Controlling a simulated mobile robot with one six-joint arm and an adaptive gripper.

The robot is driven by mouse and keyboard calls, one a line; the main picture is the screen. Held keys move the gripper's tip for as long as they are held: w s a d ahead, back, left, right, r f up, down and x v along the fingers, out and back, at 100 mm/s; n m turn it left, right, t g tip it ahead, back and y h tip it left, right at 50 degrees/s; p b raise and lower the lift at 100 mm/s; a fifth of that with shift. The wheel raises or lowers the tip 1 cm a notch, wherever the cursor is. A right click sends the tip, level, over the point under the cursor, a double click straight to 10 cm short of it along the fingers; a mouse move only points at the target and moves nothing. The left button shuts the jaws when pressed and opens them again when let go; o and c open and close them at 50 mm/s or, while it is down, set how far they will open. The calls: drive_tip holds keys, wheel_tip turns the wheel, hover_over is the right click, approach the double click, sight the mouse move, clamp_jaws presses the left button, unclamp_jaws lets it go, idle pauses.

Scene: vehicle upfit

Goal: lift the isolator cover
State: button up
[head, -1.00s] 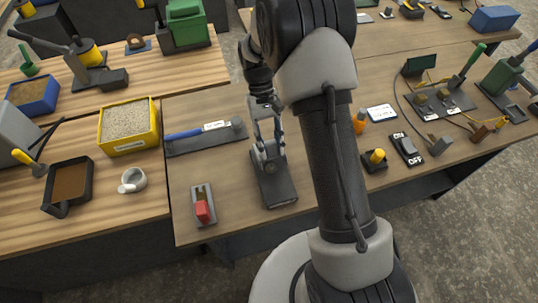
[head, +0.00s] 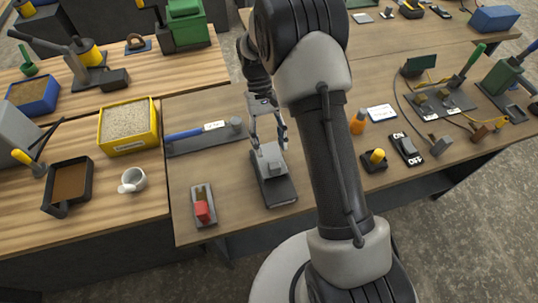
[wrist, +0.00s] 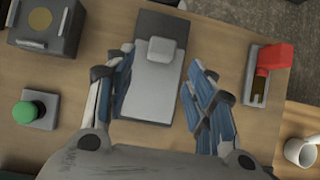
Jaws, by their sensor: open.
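The isolator cover appears to be the light grey plate with a raised block at one end (wrist: 158,92), lying on a dark flat base (wrist: 160,22). In the head view the cover (head: 269,160) sits at the far part of its dark base (head: 279,193). My gripper (head: 268,145) is over the cover. In the wrist view its open fingers (wrist: 160,88) stand on either side of the plate, with clear gaps. I cannot tell whether the fingertips reach down to the plate's height. Nothing is held.
A red switch on a grey base (head: 202,206) stands close by at left. A white mug (head: 132,180) is further left. The wrist view shows a green button (wrist: 36,110) and a dark box (wrist: 45,25) on the other side. Bare tabletop surrounds the base.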

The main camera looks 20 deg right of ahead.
drive_tip(key=p+v, duration=0.5)
drive_tip(key=v, duration=0.2)
idle(0.4)
idle(0.4)
drive_tip(key=s+r+t+b, duration=0.5)
drive_tip(key=s+r, duration=0.3)
drive_tip(key=r, duration=0.5)
drive_tip(key=s+f+t+b, duration=0.1)
drive_tip(key=s+t+b, duration=0.3)
drive_tip(key=s, duration=1.2)
drive_tip(key=t, duration=0.2)
drive_tip(key=shift+f+t+b, duration=0.2)
drive_tip(key=shift+t+b, duration=0.1)
drive_tip(key=shift+b, duration=0.1)
